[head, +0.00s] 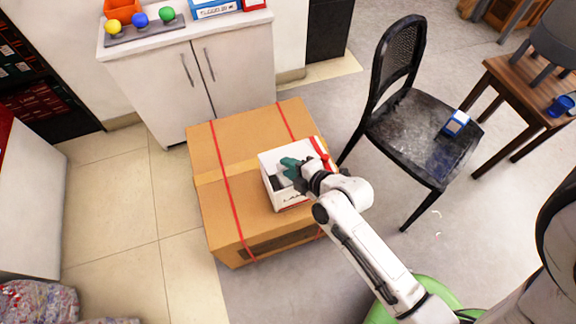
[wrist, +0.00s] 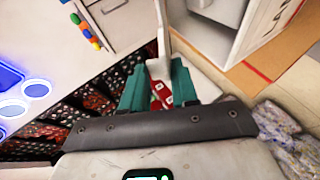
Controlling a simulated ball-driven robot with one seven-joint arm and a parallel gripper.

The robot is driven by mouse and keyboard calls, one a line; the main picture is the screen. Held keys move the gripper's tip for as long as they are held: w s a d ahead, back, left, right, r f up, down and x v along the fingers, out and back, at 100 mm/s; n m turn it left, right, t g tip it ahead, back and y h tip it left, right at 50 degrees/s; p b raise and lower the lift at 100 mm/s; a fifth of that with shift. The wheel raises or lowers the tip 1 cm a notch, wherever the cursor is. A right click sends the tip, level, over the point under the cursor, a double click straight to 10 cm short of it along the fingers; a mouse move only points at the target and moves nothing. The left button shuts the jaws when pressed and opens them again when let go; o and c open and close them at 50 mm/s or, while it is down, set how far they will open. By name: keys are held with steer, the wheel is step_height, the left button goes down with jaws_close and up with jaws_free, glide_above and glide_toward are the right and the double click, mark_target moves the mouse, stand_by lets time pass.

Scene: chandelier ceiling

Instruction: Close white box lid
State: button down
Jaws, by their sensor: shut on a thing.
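The white box (head: 284,198) sits on top of a large cardboard carton in the head view, with dark lettering on its front. Its top looks open at the left, where a dark inside shows. My gripper (head: 290,168), with teal fingers, is over the box's opening. In the wrist view my gripper (wrist: 158,72) is shut on a thin white edge (wrist: 160,45), which looks like the box's lid. The white box wall (wrist: 217,35) is just to the right of it. My wrist hides part of the box and lid in the head view.
The cardboard carton (head: 235,150) with red straps bears the box. A black chair (head: 410,120) holding a small blue-and-white box (head: 456,123) stands to the right. A white cabinet (head: 190,75) is behind. Tiled floor (head: 110,190) at the left is clear.

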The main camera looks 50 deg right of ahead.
step_height(320, 180, down, 7)
steer(key=s+a+n+t+h+b, duration=0.1)
steer(key=s+a+t+b, duration=0.1)
steer(key=b, duration=1)
steer(key=shift+s+t, duration=0.25)
steer(key=shift+t, duration=0.65)
steer(key=shift+f+b, duration=0.1)
steer(key=shift+b, duration=0.2)
steer(key=c, duration=0.9)
jaws_free()
steer(key=shift+d, duration=0.1)
steer(key=p+v, duration=0.1)
steer(key=v, duration=0.9)
steer(key=shift+s, duration=0.35)
